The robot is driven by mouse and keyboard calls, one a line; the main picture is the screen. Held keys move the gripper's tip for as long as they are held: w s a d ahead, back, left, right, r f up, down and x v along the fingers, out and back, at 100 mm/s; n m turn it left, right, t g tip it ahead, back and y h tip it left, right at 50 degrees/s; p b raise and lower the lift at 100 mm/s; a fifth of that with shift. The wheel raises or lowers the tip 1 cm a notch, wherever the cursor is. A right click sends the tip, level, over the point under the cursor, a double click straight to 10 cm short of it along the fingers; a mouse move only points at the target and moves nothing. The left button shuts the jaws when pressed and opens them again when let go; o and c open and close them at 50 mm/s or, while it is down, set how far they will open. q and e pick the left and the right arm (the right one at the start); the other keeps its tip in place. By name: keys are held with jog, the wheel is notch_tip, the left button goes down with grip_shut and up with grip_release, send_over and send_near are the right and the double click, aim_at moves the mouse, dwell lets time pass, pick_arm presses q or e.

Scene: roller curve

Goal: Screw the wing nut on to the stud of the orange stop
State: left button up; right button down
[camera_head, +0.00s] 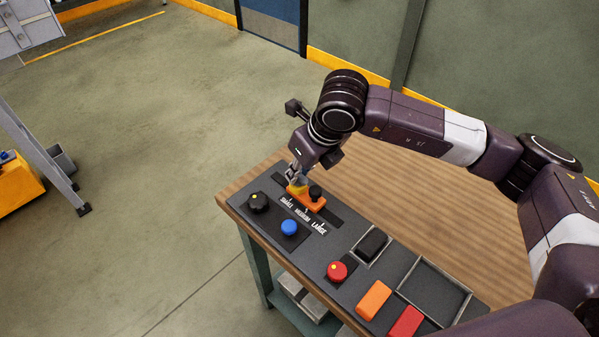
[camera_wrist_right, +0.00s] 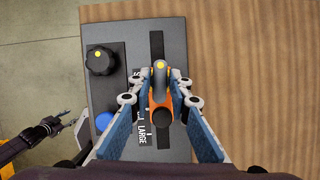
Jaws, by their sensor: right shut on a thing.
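The orange stop (camera_head: 316,205) sits across a dark slot near the far left of the panel, beside the printed size words. It carries a black knob (camera_head: 316,192), also seen in the right wrist view (camera_wrist_right: 162,118). My right gripper (camera_head: 296,180) points down at the stop's far end. In the right wrist view its fingertips (camera_wrist_right: 161,76) close around a small grey piece with a yellow dot (camera_wrist_right: 160,66), which appears to be the wing nut. The fingers hide the stud and the thread. My left gripper (camera_wrist_right: 64,120) shows small at the left of that view; its jaws are unclear.
The dark panel lies on a wooden bench (camera_head: 395,206). Near the stop are a black dial (camera_head: 258,202) and a blue button (camera_head: 289,227). A red knob (camera_head: 337,271), black block (camera_head: 371,245), orange block (camera_head: 374,299), red block (camera_head: 406,321) and framed tray (camera_head: 459,304) lie further right.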

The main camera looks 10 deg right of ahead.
jog(key=m+b, duration=0.1)
jog(key=m, duration=0.1)
jog(key=m+h+b, duration=0.1)
jog(key=m, duration=0.1)
jog(key=shift+f+t+h, duration=0.15)
jog(key=shift+t+h, duration=0.15)
jog(key=shift+m+b, duration=0.3)
jog(key=shift+m, duration=0.4)
jog(key=shift+r+h, duration=0.2)
jog(key=shift+h, duration=0.1)
jog(key=shift+d, duration=0.1)
